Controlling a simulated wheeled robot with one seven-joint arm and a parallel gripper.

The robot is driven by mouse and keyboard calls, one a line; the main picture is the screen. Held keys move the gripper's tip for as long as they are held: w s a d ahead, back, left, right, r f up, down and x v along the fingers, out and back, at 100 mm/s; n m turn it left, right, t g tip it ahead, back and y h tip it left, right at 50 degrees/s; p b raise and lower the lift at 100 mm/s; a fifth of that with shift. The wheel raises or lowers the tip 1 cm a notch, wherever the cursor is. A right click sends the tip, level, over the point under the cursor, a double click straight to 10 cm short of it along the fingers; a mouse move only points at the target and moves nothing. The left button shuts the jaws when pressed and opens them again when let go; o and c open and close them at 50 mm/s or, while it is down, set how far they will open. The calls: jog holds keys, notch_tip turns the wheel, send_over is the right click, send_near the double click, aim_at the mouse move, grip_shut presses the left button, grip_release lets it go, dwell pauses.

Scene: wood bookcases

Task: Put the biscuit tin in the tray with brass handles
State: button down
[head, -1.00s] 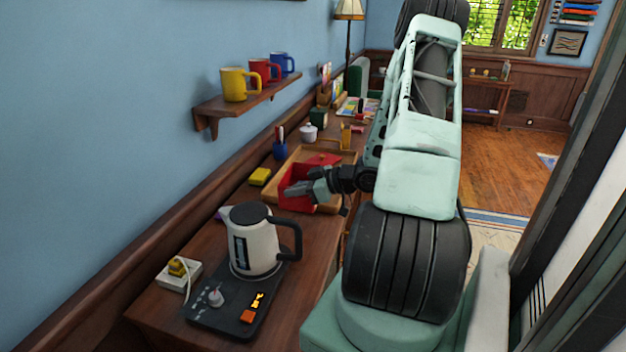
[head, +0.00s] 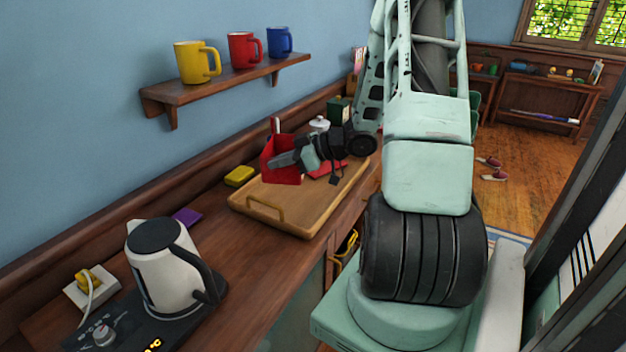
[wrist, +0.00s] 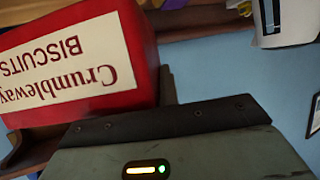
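The biscuit tin (head: 281,146) is a red box; in the wrist view (wrist: 70,70) its cream label reads "Crumbleway Biscuits" upside down. My gripper (head: 284,160) is shut on the tin, with a grey finger across its near face. The tray (head: 285,205) is wooden, with a raised rim and a brass handle (head: 264,208) at its near end. In the head view the tin overlaps the tray's far left part and seems held above it. The gap below the tin is hard to judge. The tray's near half is bare.
A flat red thing (head: 328,168) shows behind my gripper at the tray's far part. A yellow block (head: 239,176) lies left of the tray. A white kettle (head: 164,265) stands nearer. A shelf (head: 225,84) with mugs hangs above. A lidded white pot (head: 319,124) stands behind.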

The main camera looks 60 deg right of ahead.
jog(key=shift+d+f, duration=0.1)
jog(key=shift+f, duration=0.1)
notch_tip(320, 180, down, 10)
jog(key=shift+r, duration=0.25)
jog(key=shift+f, duration=0.2)
jog(key=c, duration=1.7)
grip_release()
